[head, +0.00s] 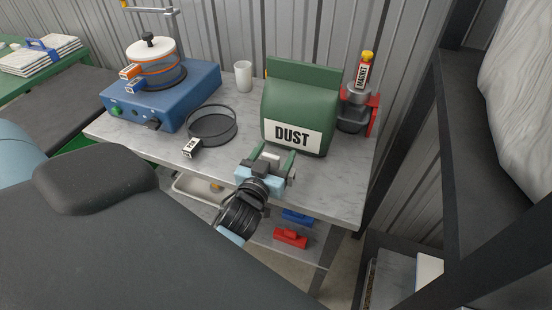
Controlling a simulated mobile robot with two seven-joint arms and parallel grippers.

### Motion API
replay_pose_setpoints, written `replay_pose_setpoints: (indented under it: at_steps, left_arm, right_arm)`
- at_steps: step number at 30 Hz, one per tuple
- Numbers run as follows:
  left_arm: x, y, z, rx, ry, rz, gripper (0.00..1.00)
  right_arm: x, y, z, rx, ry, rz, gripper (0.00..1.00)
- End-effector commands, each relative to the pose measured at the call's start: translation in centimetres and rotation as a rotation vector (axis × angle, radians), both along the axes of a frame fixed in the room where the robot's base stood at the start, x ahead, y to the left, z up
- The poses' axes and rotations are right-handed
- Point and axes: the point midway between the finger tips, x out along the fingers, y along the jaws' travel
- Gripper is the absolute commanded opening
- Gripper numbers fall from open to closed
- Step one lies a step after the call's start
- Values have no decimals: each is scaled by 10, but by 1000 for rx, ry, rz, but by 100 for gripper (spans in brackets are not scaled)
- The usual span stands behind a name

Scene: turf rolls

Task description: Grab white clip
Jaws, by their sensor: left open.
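I cannot make out a clip that is plainly white. A small block with a white lettered face and dark sides (191,148) lies on the grey worktop beside a round sieve ring. My left gripper (273,153) is open and empty. Its fingers point at the lower front of the green DUST bag (290,103), right of the small block and apart from it. I cannot tell whether the fingers touch the bag. My right gripper is not in view.
The sieve ring (212,125) lies mid-worktop (330,190). A blue machine (165,95) with a white-lidded pot (151,62) stands left. A red clamp (290,238) and blue clamp (298,216) lie below. A dark rack post (410,130) stands right.

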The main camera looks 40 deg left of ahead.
Motion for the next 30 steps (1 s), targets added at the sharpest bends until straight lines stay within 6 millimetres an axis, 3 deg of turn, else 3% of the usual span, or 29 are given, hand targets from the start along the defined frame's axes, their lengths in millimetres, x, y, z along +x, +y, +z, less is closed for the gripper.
replay_pose_setpoints:
  at_steps: [7, 18, 20, 30]
  left_arm:
    - [0, 0, 0, 0, 0, 0, 65]
    - [0, 0, 0, 0, 0, 0, 17]
    - [0, 0, 0, 0, 0, 0, 14]
    - [0, 0, 8, 3, -2, 0, 14]
  right_arm:
    - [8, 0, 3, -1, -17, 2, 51]
    - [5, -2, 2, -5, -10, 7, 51]
    - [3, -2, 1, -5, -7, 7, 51]
    - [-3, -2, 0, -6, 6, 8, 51]
